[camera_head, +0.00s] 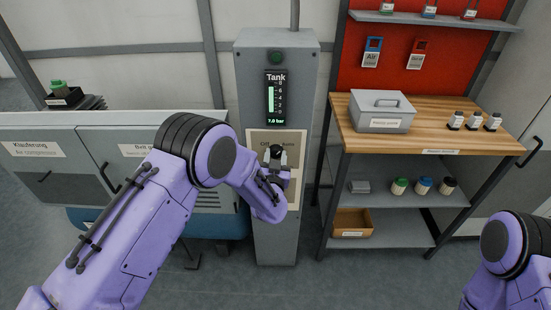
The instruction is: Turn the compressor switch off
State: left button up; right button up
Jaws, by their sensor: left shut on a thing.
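The grey compressor control column (307,100) stands in the middle, with a beige switch plate (295,139) on its front. The plate carries lettering that is partly covered. My left gripper (275,156) is in front of this plate, shut on the compressor switch, a small dark knob. The gripper and wrist hide most of the knob, so its exact turn is unclear. A tank gauge (276,98) above the plate shows a green bar and reads 7.0 bar. Of my right arm, only a purple part shows at the lower right; its gripper is out of view.
A green button or lamp (277,57) sits at the column's top. To the right is a wooden-topped bench (450,138) with a grey box (381,111) and several small jars. Grey cabinets (40,150) stand at left. Tags hang on a red board (450,50).

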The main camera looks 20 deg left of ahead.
pick_arm(q)
jog(key=n+b, duration=0.1)
jog(key=n, duration=0.1)
jog(key=n+b, duration=0.2)
jog(key=shift+f+n, duration=0.2)
jog(key=shift+n, duration=0.2)
jog(key=n+b, duration=0.2)
jog(key=n, duration=0.2)
jog(key=shift+n+b, duration=0.3)
jog(key=shift+n, duration=0.1)
jog(key=n+b, duration=0.3)
jog(key=n, duration=0.1)
jog(key=shift+f+n+y, duration=0.15)
jog(key=shift+n+y, duration=0.15)
jog(key=shift+y, duration=0.1)
jog(key=shift+n+b, duration=1.05)
jog(key=shift+n, duration=0.75)
jog(key=o, duration=1.1)
jog(key=shift+c, duration=0.2)
jog(key=shift+s, duration=0.1)
jog(key=b+v, duration=0.1)
jog(key=v, duration=0.9)
jog(key=shift+s+b, duration=0.25)
jog(key=shift+b, duration=0.1)
